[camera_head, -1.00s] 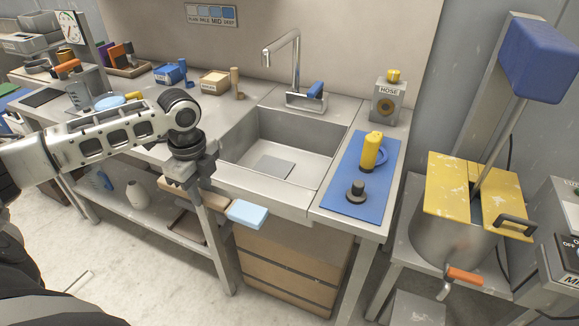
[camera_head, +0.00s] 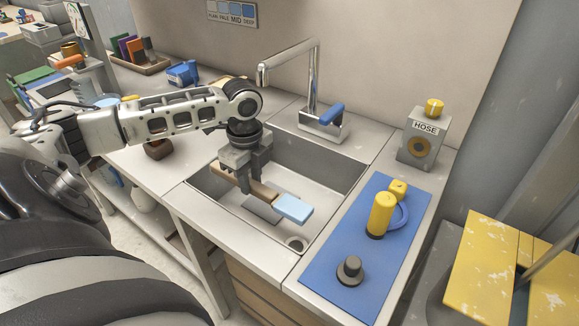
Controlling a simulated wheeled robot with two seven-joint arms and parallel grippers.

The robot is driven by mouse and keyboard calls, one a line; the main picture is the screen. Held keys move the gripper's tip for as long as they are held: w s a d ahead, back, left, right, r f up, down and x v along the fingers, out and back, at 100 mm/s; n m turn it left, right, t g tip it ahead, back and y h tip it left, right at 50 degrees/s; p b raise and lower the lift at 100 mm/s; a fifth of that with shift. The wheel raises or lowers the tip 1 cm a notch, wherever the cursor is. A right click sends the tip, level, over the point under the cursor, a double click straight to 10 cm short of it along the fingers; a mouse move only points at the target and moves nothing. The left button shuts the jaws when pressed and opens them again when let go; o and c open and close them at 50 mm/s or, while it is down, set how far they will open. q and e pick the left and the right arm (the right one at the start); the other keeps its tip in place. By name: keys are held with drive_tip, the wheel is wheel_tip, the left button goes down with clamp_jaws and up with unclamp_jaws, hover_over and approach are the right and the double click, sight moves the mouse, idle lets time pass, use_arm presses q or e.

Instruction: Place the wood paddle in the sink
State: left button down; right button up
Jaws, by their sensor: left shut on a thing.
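The wood paddle (camera_head: 263,192) has a brown wooden handle and a light blue block at its right end. My left gripper (camera_head: 247,184) is shut on the handle, pointing down. It holds the paddle level above the basin of the steel sink (camera_head: 322,172), over the grey plate on the sink floor. The paddle looks apart from the sink floor and walls; its exact height is hard to tell. My right gripper is not in view.
A chrome faucet (camera_head: 312,80) with a blue lever stands behind the sink. To the right are a blue mat (camera_head: 347,270), a yellow bottle (camera_head: 381,215), a dark knob-shaped item (camera_head: 350,270) and a HOSE box (camera_head: 421,142).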

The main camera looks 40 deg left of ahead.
use_arm(q)
drive_tip(key=f+b, duration=0.1)
drive_tip(key=f, duration=0.1)
drive_tip(key=f+b, duration=0.2)
drive_tip(key=shift+s+f, duration=0.1)
drive_tip(key=shift+s, duration=0.3)
wheel_tip(320, 180, down, 5)
drive_tip(key=shift+f+b, duration=0.2)
drive_tip(key=shift+b, duration=0.7)
wheel_tip(320, 180, down, 5)
drive_tip(key=shift+f+b, duration=0.1)
drive_tip(key=shift+b, duration=0.4)
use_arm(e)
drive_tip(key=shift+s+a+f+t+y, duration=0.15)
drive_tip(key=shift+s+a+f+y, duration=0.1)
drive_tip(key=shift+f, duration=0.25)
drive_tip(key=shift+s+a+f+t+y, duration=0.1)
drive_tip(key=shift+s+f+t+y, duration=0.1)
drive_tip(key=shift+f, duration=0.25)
use_arm(q)
drive_tip(key=c, duration=1.2)
unclamp_jaws()
